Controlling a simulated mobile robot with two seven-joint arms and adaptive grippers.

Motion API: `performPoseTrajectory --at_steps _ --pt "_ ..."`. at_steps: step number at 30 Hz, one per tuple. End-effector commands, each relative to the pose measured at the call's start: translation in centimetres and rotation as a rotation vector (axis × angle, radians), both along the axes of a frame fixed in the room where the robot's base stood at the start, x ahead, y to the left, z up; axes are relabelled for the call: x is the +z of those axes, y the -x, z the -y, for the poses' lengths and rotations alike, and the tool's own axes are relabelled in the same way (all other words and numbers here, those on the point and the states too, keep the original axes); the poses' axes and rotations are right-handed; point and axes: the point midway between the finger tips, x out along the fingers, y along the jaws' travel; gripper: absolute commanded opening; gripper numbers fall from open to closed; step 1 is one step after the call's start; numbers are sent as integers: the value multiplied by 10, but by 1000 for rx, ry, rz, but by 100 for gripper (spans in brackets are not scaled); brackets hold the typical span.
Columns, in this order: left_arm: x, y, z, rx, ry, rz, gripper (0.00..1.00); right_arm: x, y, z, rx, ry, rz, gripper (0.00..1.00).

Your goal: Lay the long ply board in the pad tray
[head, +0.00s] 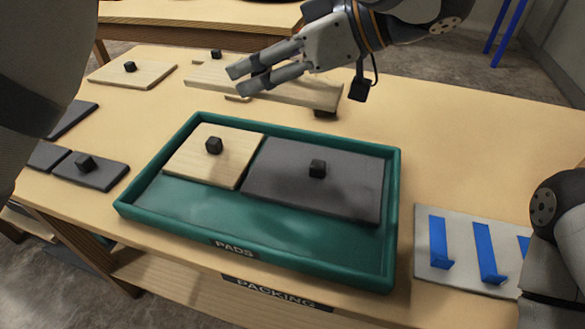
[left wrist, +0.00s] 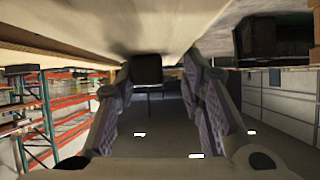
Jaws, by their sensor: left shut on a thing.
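The long ply board (head: 300,93) is a pale, narrow board behind the tray, partly covered by my left gripper (head: 240,79). In the left wrist view, a black knob (left wrist: 147,69) sits between the left fingers, which are shut on it; a pale surface runs just above. Whether the board is clear of what is under it is hard to tell. The green pad tray (head: 183,225) holds a square ply board (head: 190,155) and a dark grey board (head: 275,180), each with a black knob, along its back side. Its front strip is bare. My right gripper is not visible.
Another ply board (head: 150,75) lies at the back left. Dark grey boards (head: 105,176) lie left of the tray. A pale plate with blue strips (head: 487,252) lies to the right, close to my right arm. The table (head: 455,135) is clear behind that plate.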

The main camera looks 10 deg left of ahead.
Motion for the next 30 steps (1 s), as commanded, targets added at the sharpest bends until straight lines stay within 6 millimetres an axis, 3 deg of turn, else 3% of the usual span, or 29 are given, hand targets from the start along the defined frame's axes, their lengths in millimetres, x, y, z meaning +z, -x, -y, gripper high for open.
performPoseTrajectory --at_steps 7,12,16,19,21,28,30 --pt "-2 9 -2 9 -1 0 5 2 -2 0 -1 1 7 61" --pt "-12 47 -28 6 -4 10 5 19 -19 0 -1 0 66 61" --pt "-31 81 -52 7 -3 12 5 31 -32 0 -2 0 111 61" --pt "-63 96 -62 6 -1 0 5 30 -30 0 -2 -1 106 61" --pt "-78 104 -68 7 -1 0 5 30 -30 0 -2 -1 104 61" --pt "-101 119 -79 8 -2 -2 5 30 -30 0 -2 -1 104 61" --pt "-118 119 -78 7 0 -7 5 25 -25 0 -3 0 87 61"
